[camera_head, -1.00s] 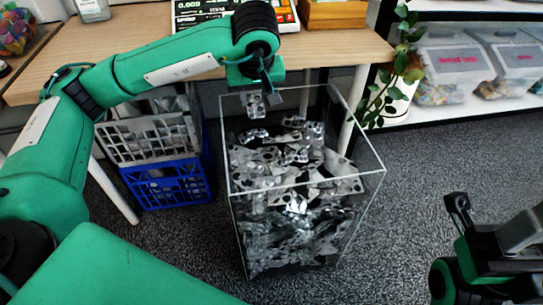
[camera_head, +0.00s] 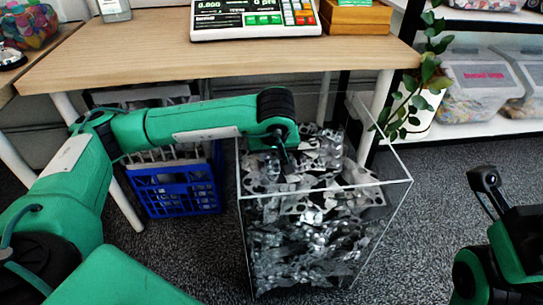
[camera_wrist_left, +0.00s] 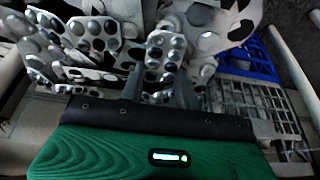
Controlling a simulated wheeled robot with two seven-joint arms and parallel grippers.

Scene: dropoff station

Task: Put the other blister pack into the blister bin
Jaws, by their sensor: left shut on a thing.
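The blister bin (camera_head: 385,217) is a tall clear box on the floor, filled with silvery blister packs. My left gripper (camera_head: 284,160) reaches into its top at the back left, below the rim and close over the heap. In the left wrist view the left gripper (camera_wrist_left: 160,88) is shut on a blister pack (camera_wrist_left: 164,50) with round blisters. Other packs lie right behind it, so its far outline is hard to separate; in the head view my arm mostly hides it. My right gripper (camera_head: 487,190) is at the lower right, away from the bin; its jaw gap is unclear.
A wooden table (camera_head: 130,62) with a scale (camera_head: 255,20) stands behind the bin. A blue crate (camera_head: 180,190) is on the floor left of the bin. A plant (camera_head: 415,95) and white shelves with clear boxes (camera_head: 480,85) stand at the right.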

